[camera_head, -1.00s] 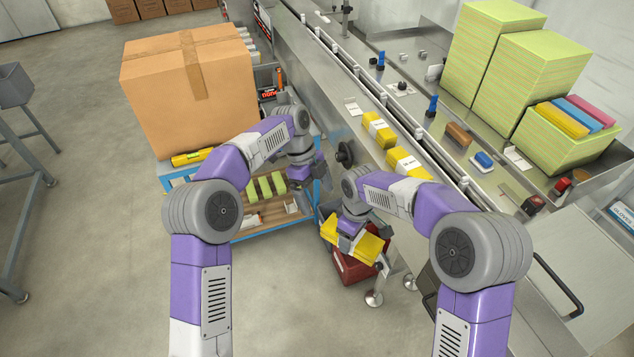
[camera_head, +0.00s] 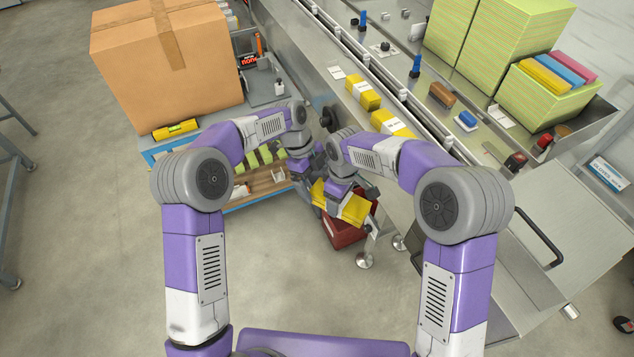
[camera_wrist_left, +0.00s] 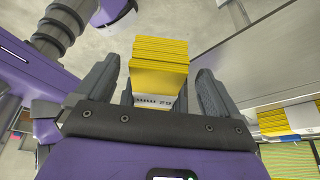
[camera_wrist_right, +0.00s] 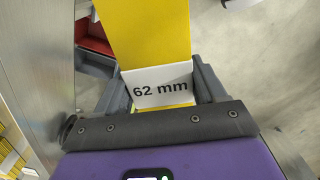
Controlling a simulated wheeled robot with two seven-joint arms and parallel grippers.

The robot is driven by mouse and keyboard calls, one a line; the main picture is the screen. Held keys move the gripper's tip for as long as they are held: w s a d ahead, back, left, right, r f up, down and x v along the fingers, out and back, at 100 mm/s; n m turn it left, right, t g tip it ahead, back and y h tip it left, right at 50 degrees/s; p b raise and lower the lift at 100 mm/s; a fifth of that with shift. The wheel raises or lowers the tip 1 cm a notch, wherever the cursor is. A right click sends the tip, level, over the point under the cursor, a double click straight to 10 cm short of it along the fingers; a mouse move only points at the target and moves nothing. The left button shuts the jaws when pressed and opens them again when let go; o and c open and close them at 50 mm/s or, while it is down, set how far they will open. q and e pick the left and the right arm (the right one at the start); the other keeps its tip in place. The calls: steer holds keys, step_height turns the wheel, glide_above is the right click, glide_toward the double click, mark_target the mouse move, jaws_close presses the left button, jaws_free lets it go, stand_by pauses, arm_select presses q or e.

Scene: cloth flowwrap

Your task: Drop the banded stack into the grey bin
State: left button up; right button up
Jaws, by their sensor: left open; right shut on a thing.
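The banded stack (camera_head: 355,210) is a block of yellow cloths with a white band reading "62 mm" (camera_wrist_right: 161,87). My right gripper (camera_head: 340,197) is shut on it at the band and holds it above the floor, over a red bin (camera_head: 345,234). My left gripper (camera_head: 310,190) is open by the stack's left end. In the left wrist view the stack (camera_wrist_left: 160,60) appears between the spread left fingers (camera_wrist_left: 150,85), with space on both sides; I cannot tell whether they touch.
A conveyor (camera_head: 300,50) with more yellow packs (camera_head: 363,94) runs along the right. A blue-edged cart (camera_head: 255,203) carries a large cardboard box (camera_head: 165,60). Green-yellow stacks (camera_head: 515,40) stand at the back right. The floor (camera_head: 90,240) at the left is open.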

arm_select(q)
steer(key=shift+s+d+f, duration=0.1)
steer(key=shift+f, duration=0.2)
steer(key=shift+c, duration=0.4)
steer(key=c, duration=1)
arm_select(e)
steer(key=o, duration=1.1)
